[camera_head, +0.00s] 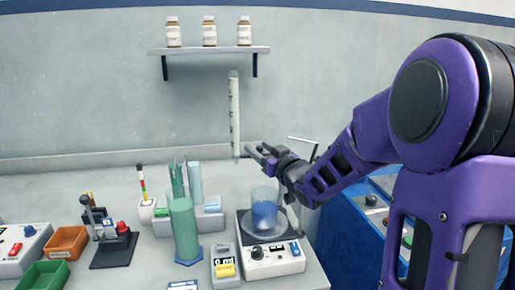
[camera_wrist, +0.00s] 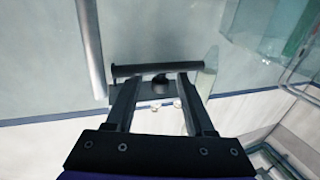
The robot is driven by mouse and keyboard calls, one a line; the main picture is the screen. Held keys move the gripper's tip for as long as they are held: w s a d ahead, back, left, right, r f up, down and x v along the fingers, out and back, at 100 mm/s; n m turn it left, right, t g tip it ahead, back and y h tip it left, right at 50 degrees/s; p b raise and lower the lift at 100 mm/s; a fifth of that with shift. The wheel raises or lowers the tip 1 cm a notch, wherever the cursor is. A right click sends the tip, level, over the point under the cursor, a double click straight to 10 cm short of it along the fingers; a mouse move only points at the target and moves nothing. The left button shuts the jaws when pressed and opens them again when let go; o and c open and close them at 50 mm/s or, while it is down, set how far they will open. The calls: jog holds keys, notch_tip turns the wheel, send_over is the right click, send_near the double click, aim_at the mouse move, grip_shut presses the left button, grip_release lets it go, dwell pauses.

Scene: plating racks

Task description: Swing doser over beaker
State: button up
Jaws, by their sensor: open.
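The doser looks to be the tall, clear, marked tube (camera_head: 234,115), upright above the bench and left of the beaker. The beaker (camera_head: 264,214) holds blue liquid and sits on a white stirrer hotplate (camera_head: 271,258). My gripper (camera_head: 262,156) is open, above the beaker and just right of the tube's lower end. In the wrist view, a dark horizontal bar (camera_wrist: 145,70) crosses just beyond my open fingers (camera_wrist: 158,95); I cannot tell if they touch it. A grey rod (camera_wrist: 90,45) stands to the left of them there. My gripper hides how the tube is mounted.
A tall green cylinder (camera_head: 185,230) stands left of the hotplate, beside a small device with a yellow part (camera_head: 225,268). A shelf (camera_head: 210,51) with bottles is on the wall. A blue cabinet (camera_head: 345,235) is at right, behind my arm. Orange (camera_head: 67,242) and green bins are at left.

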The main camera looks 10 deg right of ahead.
grip_shut()
dwell(1.4)
